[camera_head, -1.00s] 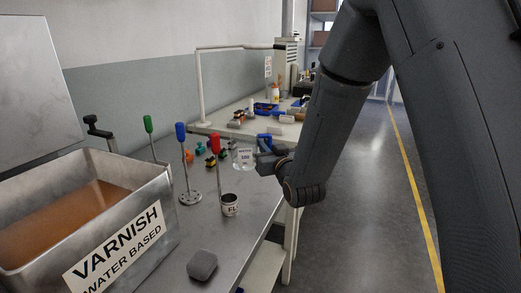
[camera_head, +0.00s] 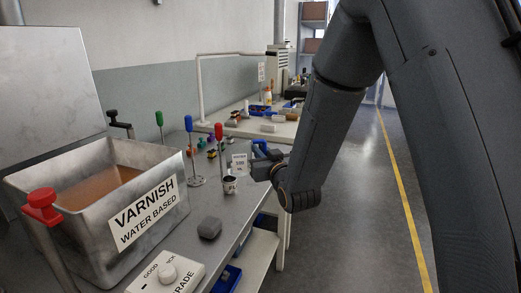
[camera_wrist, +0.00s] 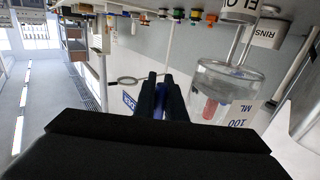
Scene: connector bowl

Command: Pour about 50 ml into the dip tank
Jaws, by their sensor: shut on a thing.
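The dip tank (camera_head: 95,175) is an open metal box at the left of the head view, labelled "VARNISH WATER BASED". Brown liquid (camera_head: 100,190) shows inside it. My gripper (camera_wrist: 160,95) is shut on the blue handle of a clear measuring vessel (camera_wrist: 228,88). The vessel has a white label reading "100 ML", and its label shows in the head view (camera_head: 240,163). My gripper (camera_head: 266,165) is to the right of the tank, well apart from it, over the bench's right edge. The liquid level in the vessel is hard to tell.
A red knob (camera_head: 42,205) and a white box (camera_head: 166,272) are nearer. Open floor (camera_head: 355,220) lies right.

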